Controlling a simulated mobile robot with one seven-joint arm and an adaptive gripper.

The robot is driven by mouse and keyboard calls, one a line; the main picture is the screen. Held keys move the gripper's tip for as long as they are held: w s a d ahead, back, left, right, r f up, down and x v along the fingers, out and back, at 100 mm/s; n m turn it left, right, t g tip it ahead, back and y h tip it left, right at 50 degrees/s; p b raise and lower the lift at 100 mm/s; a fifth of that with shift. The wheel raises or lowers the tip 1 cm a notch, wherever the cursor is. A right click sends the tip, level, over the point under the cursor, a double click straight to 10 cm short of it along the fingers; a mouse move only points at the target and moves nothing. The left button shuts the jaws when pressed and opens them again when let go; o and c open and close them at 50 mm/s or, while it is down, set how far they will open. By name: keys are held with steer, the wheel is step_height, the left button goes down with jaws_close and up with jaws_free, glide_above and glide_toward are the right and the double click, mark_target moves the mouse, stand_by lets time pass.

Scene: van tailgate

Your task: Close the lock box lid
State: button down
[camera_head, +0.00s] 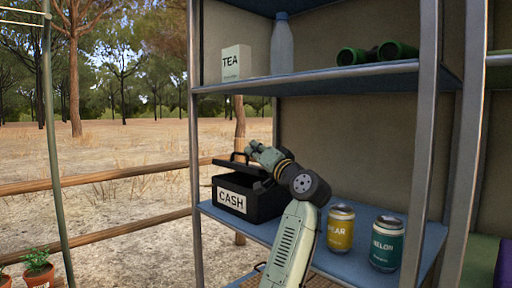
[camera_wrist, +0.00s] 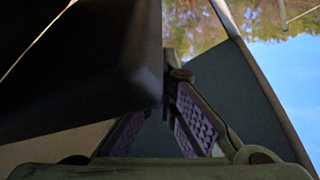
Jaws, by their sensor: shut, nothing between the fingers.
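The lock box is a black box (camera_head: 265,205) with a white CASH label, standing on the blue middle shelf at the left in the head view. Its black lid (camera_head: 226,162) with a dark handle sits raised at an angle above the body, partly open. My gripper (camera_head: 255,147) is at the lid, beside its handle; the arm covers the box's right side. In the wrist view, a dark block with a rounded corner (camera_wrist: 120,70), apparently part of the box, fills the upper left, close to my gripper (camera_wrist: 172,82). The fingers are shut with nothing between them; contact is unclear.
A yellow can (camera_head: 340,229) and a teal can (camera_head: 386,244) stand on the shelf (camera_head: 334,266) right of my arm. A metal post (camera_head: 196,130) rises at the shelf's left.

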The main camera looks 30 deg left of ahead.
mark_target(247, 157)
steer(key=shift+s+a+f+b, duration=0.2)
steer(key=shift+s+f, duration=0.25)
steer(key=shift+f, duration=0.25)
steer(key=shift+s+a+f+b, duration=0.1)
steer(key=shift+s+f+b, duration=0.1)
steer(key=shift+s+f, duration=0.35)
steer(key=shift+w+f, duration=0.15)
